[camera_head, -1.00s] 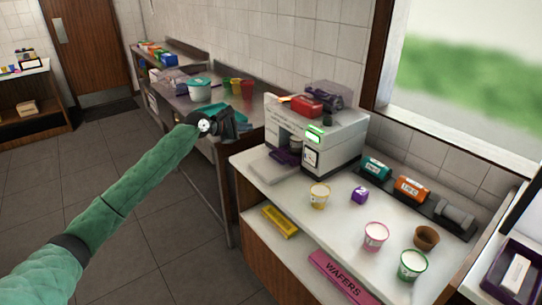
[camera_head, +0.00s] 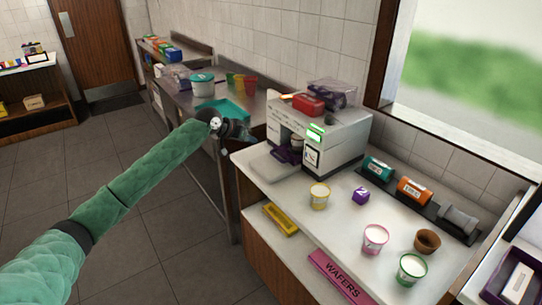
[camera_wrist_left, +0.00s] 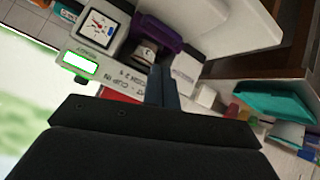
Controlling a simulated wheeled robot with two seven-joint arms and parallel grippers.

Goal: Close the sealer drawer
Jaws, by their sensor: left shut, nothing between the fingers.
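The sealer (camera_head: 335,140) is a white and grey machine with a lit green display at the back of the white counter. Its drawer (camera_head: 272,163) sticks out at the left front, with a purple holder and a cup (camera_head: 292,148) at its inner end. In the left wrist view the sealer front (camera_wrist_left: 108,62), the purple holder (camera_wrist_left: 160,42) and the pale drawer (camera_wrist_left: 225,22) show. My left gripper (camera_head: 249,148) is shut and empty, just left of the drawer; whether it touches the drawer I cannot tell. My right gripper is out of view.
A teal tray (camera_head: 226,108) lies on the steel table behind my gripper.

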